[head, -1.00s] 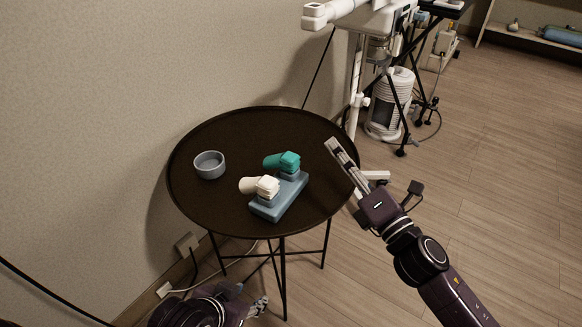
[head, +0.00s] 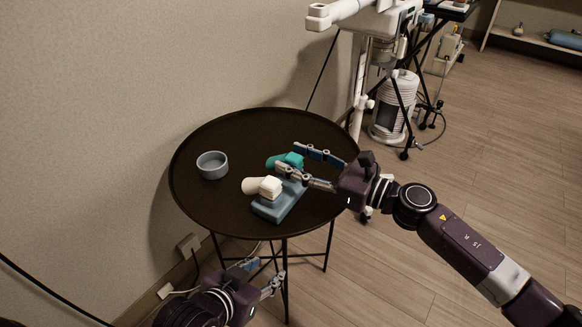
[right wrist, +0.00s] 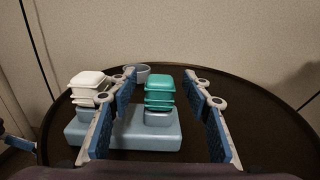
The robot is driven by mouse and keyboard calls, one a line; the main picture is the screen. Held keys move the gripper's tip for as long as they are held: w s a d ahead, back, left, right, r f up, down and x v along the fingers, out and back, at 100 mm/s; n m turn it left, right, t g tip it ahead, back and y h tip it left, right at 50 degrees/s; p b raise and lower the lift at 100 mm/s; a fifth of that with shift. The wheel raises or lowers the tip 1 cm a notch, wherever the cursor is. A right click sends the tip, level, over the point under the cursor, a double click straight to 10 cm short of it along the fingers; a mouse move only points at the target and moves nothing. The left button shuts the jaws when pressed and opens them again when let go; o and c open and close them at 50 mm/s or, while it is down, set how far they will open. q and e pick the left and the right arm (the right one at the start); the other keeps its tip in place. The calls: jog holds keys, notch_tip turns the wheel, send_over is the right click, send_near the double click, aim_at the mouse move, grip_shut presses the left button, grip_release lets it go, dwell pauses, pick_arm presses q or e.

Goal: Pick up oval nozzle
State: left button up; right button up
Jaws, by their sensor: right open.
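A blue-grey stand (head: 277,210) on the round dark table holds two nozzle-like pieces. One is white (head: 268,187) and one is teal (head: 291,160); I cannot tell which counts as oval. In the right wrist view the teal piece (right wrist: 159,90) stands between my open right fingers (right wrist: 161,77), apart from both. The white piece (right wrist: 88,84) is left of the left finger, on the same stand (right wrist: 90,132). In the head view my right gripper (head: 288,158) reaches over the stand from the right, partly hiding the teal piece. My left gripper (head: 268,268) is open and empty, low beside the table.
A small grey bowl (head: 212,166) sits at the table's left; it also shows behind the pieces in the right wrist view (right wrist: 141,70). The dark table top (head: 235,130) is otherwise clear. A wall is close behind. White equipment (head: 391,110) stands beyond the table.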

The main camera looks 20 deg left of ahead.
jog(key=shift+w+a, duration=0.2)
jog(key=shift+a, duration=0.5)
grip_shut()
pick_arm(q)
jog(key=shift+w+d+r, duration=0.1)
jog(key=shift+w+r, duration=0.2)
jog(key=shift+w, duration=0.05)
pick_arm(e)
jog(key=shift+r, duration=0.1)
